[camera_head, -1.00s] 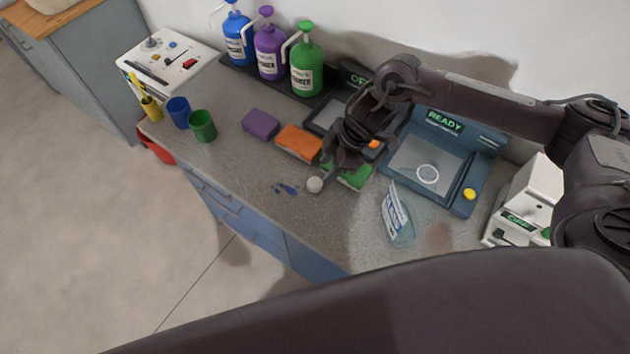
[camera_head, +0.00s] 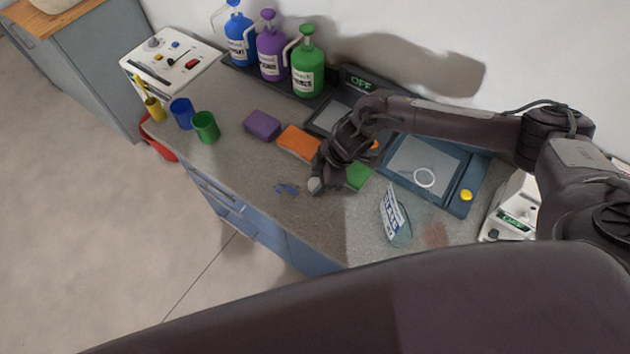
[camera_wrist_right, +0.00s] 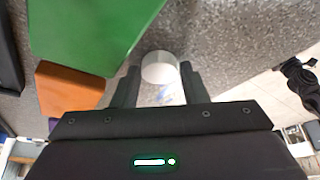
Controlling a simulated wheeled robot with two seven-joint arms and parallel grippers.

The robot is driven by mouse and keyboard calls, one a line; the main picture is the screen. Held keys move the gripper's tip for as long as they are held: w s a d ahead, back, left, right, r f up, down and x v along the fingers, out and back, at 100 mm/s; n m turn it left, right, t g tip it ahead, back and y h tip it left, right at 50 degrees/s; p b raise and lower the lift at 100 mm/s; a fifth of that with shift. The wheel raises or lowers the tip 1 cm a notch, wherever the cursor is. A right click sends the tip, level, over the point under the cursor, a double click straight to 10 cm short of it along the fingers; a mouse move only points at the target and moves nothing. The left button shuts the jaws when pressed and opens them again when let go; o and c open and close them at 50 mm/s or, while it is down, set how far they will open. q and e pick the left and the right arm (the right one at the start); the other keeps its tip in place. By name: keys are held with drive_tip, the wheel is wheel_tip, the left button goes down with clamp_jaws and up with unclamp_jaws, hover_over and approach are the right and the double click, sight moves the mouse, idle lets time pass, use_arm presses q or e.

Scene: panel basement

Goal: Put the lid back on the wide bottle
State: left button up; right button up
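A small pale, round lid (camera_head: 314,184) sits on the grey counter near its front edge. My right gripper (camera_head: 316,187) is down at the lid from above. In the right wrist view the lid (camera_wrist_right: 160,68) lies between the two fingertips (camera_wrist_right: 160,76), with a narrow gap seeming to show beside it, so the fingers look open around it. My left gripper is not in view.
A green sponge (camera_head: 358,176) lies right behind the gripper, with orange (camera_head: 297,142) and purple (camera_head: 262,125) sponges further left. A blue device (camera_head: 425,165) with a screen stands behind the bottle. Blue stains (camera_head: 287,189) mark the counter left of the lid.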

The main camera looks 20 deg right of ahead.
sight(318, 183)
drive_tip(key=shift+d, duration=0.1)
drive_tip(key=c, duration=0.7)
drive_tip(key=shift+r, duration=0.1)
drive_tip(key=shift+r+b, duration=1.7)
drive_tip(key=shift+r, duration=8.25)
